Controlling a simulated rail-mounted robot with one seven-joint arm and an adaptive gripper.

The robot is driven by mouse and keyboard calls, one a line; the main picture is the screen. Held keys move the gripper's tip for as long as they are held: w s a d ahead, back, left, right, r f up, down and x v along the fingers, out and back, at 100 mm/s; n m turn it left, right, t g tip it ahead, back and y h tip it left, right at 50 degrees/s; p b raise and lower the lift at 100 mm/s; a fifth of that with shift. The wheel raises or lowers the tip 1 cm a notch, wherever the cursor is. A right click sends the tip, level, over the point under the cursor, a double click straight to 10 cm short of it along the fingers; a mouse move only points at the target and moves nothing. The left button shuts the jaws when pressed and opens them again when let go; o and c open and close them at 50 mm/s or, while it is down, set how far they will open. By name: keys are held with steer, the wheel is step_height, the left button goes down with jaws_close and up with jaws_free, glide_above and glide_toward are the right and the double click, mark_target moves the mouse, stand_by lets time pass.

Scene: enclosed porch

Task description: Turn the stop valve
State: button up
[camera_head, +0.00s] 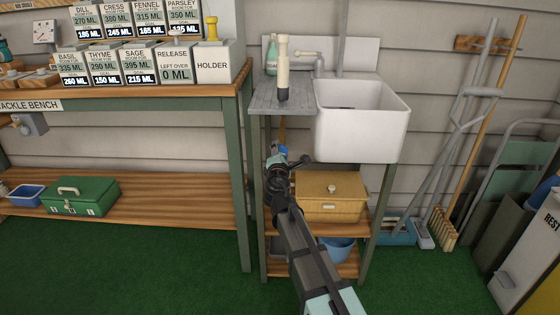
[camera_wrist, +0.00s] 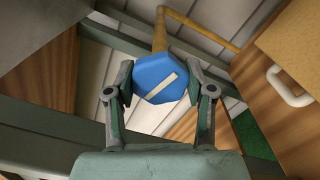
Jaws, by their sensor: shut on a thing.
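The stop valve shows in the wrist view as a blue faceted knob (camera_wrist: 158,78) with a pale bar across its face. The bar is tilted, rising from lower left to upper right. A brass-coloured pipe (camera_wrist: 172,20) runs behind and above the knob. My gripper (camera_wrist: 159,82) has a finger on each side of the knob and is shut on it. In the head view my gripper (camera_head: 277,155) is under the sink stand's left part, and a small bit of the blue knob (camera_head: 283,148) shows at its tip. My wrist hides most of the valve there.
A white sink (camera_head: 362,115) and grey drainboard (camera_head: 283,97) are above my gripper. A wooden box (camera_head: 330,196) is close on the right, and its white handle (camera_wrist: 289,88) shows in the wrist view. A green post (camera_head: 247,190) stands on the left. Green floor lies in front.

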steer(key=m+b, duration=0.5)
steer(key=shift+w+f+m, duration=0.1)
steer(key=shift+f+m, duration=0.05)
steer(key=shift+m, duration=0.15)
steer(key=shift+m+b, duration=1.3)
steer(key=shift+m, duration=0.1)
steer(key=shift+r, duration=0.25)
steer(key=o, duration=1.2)
steer(key=shift+c, duration=0.2)
steer(key=shift+f, duration=0.1)
steer(key=s, duration=1.2)
steer(key=shift+d, duration=0.25)
